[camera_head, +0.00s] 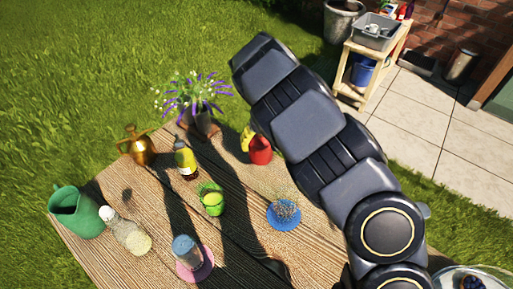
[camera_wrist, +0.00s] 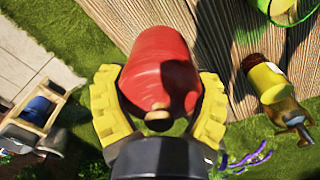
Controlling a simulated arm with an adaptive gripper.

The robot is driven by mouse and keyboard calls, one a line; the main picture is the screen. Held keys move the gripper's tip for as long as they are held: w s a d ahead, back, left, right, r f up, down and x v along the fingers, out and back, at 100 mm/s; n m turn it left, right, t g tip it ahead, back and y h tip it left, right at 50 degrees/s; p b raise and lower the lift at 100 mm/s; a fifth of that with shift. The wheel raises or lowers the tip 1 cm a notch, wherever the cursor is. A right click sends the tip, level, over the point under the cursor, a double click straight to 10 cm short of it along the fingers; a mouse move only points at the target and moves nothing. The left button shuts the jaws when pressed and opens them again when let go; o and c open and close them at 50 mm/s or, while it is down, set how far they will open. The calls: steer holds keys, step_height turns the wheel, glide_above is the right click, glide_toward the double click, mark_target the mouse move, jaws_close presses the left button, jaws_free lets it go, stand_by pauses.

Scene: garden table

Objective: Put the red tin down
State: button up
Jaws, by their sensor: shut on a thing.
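The red tin (camera_wrist: 160,65) fills the upper middle of the wrist view, between the two yellow fingers of my gripper (camera_wrist: 158,105). The fingers are shut on it from both sides. In the head view the red tin (camera_head: 261,151) shows near the far right edge of the table, with one yellow finger of my gripper (camera_head: 247,138) beside it. My arm hides part of the gripper and the table behind it. I cannot tell how high the tin's base is above the boards.
The wooden table (camera_head: 165,208) holds a flower pot (camera_head: 206,125), yellow-labelled bottle (camera_head: 185,160), brass can (camera_head: 140,147), green basket (camera_head: 211,199), blue saucer (camera_head: 284,222), glass (camera_head: 187,251), pale bottle (camera_head: 126,233) and green jug (camera_head: 78,212). Bare boards lie between the basket and tin.

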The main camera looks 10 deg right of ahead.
steer(key=w+f, duration=0.6)
steer(key=shift+w+a+f, duration=0.2)
steer(key=shift+f, duration=1.65)
steer(key=o, duration=1.1)
steer(key=shift+f, duration=0.1)
step_height(320, 180, up, 12)
steer(key=shift+r, duration=0.2)
